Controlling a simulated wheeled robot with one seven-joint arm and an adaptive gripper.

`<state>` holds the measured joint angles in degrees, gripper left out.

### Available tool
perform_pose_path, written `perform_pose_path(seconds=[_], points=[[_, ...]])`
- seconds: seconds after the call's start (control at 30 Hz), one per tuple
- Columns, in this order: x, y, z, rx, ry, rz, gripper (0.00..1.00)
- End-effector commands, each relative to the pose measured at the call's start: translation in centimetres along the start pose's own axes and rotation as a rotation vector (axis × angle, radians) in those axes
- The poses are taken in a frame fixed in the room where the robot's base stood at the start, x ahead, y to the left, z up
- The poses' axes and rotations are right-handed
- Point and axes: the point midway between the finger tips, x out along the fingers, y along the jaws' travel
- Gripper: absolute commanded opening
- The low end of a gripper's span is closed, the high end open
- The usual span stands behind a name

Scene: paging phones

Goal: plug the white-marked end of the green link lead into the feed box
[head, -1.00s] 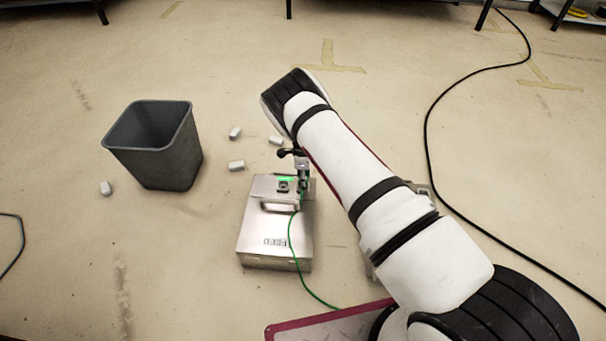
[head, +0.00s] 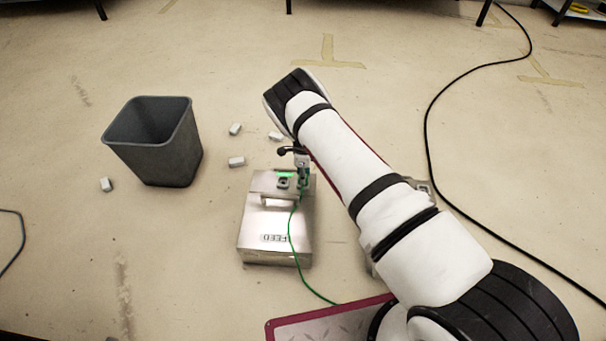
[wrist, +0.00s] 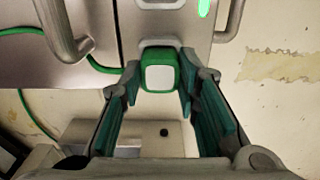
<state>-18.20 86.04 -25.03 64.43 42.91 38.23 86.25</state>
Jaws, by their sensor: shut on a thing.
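The feed box (head: 275,225) is a silver metal box with a carrying handle and raised lettering, standing on the floor. It fills the top of the wrist view (wrist: 160,20), where a green light glows. My gripper (wrist: 160,74) is shut on the green plug (wrist: 160,76) of the link lead, whose near face is white. The plug is at the box's edge in the wrist view; I cannot tell whether it is seated in a socket. In the head view my gripper (head: 303,172) is at the box's far right corner. The green lead (head: 291,240) trails down over the box to the floor.
A grey bin (head: 155,145) stands left of the box, with several small white pieces (head: 236,161) on the floor around it. A black cable (head: 428,140) curves along the right. Floor between bin and box is mostly clear.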

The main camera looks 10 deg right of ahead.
Motion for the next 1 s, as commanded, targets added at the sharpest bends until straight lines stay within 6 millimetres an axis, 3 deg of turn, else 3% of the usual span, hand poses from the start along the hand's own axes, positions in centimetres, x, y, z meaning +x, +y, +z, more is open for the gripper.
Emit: perform_pose_path(seconds=[0.3,0.33,0.4,0.77,1.0], points=[[0.4,0.0,0.0,0.000,0.000,-0.001,0.01],[0.4,-0.1,0.0,0.000,0.000,-0.001,0.36],[0.4,-0.1,0.0,0.000,0.000,-0.001,0.52],[0.2,0.0,0.0,0.000,0.000,-0.001,0.53],[-3.1,-0.1,0.1,-0.001,-0.002,-0.002,0.53]])
